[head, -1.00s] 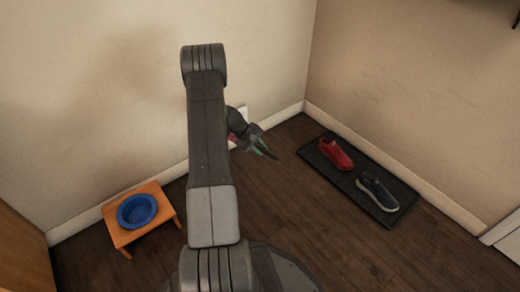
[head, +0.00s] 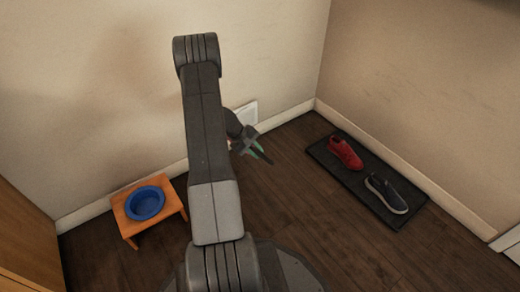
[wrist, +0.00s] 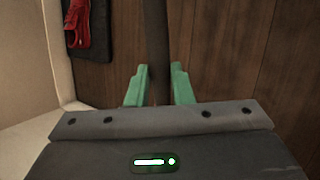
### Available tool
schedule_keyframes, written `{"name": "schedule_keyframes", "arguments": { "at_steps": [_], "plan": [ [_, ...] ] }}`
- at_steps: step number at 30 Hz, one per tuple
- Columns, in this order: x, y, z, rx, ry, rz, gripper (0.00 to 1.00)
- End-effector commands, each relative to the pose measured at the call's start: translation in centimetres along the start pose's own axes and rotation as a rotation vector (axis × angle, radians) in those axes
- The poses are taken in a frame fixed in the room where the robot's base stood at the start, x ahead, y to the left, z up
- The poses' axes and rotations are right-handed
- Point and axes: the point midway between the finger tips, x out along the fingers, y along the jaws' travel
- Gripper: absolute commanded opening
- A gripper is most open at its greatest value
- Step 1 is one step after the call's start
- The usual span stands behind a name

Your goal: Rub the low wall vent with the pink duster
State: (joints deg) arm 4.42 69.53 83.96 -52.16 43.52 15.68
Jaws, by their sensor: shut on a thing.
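The low wall vent (head: 250,112) is a white plate low on the left wall near the corner, partly hidden behind my arm. My gripper (head: 254,149), with green fingers, is in front of and below the vent in the picture, near the floor. In the wrist view my gripper (wrist: 160,88) is shut on a dark rod (wrist: 156,40), which looks like the handle of the duster. The pink head of the duster cannot be made out clearly; my arm hides that area. I cannot tell whether it touches the vent.
A black mat (head: 325,157) with a red shoe (head: 345,152) and a dark shoe (head: 386,193) lies along the right wall. An orange stand (head: 134,228) with a blue bowl (head: 145,203) is at left. Wooden floor between is clear.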

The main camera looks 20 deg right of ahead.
Motion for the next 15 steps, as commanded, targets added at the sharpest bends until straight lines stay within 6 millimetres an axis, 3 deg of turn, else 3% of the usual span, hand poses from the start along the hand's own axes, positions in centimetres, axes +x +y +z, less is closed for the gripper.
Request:
{"name": "schedule_keyframes", "arguments": {
  "at_steps": [15],
  "plan": [
    [-1.6, -2.9, 0.0, 0.000, -0.001, 0.000, 0.00]
  ]
}}
